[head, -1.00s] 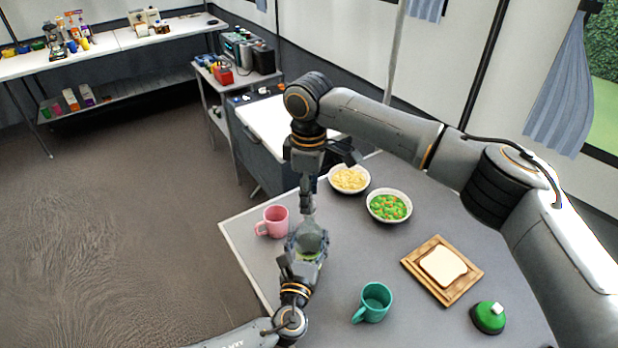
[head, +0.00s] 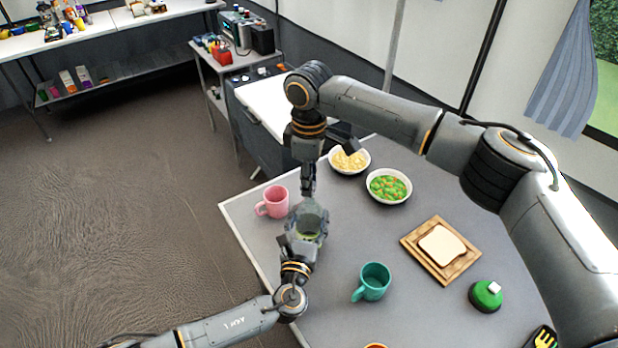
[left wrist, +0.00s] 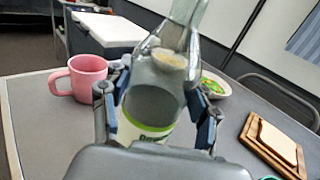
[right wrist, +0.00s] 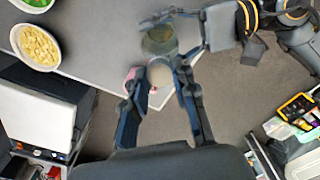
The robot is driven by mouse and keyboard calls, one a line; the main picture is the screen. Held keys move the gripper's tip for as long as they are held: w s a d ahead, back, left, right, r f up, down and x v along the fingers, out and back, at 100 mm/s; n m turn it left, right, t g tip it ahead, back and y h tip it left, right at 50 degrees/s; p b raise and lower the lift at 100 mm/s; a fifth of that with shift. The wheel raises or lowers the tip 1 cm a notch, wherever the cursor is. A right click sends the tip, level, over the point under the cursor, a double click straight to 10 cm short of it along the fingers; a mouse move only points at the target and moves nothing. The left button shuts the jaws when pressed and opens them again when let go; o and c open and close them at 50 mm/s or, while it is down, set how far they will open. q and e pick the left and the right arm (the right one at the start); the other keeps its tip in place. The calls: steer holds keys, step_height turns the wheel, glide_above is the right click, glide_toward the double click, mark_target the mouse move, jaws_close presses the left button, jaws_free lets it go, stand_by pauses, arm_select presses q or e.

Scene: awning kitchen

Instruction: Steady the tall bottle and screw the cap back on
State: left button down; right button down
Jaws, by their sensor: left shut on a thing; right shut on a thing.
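The tall clear bottle (head: 312,217) with a green-and-white label stands upright or nearly so at the near left part of the table. My left gripper (left wrist: 160,92) is shut around its body, a finger on each side, above the label (left wrist: 143,132). My right gripper (right wrist: 160,76) points down over the bottle's mouth, its fingers closed on a small round pale thing, seemingly the cap (right wrist: 160,70). The bottle (right wrist: 159,41) shows beyond it in the right wrist view. Whether the cap touches the neck is hidden by the fingers.
A pink mug (head: 273,202) stands close left of the bottle. A teal mug (head: 374,281), a bread board (head: 456,268), a green-domed item (head: 486,295) and bowls of peas (head: 388,186) and yellow food (head: 349,160) occupy the table.

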steer(key=c, duration=1)
jaws_free()
step_height(320, 180, up, 12)
arm_select(q)
steer(key=shift+c, duration=1.4)
jaws_free()
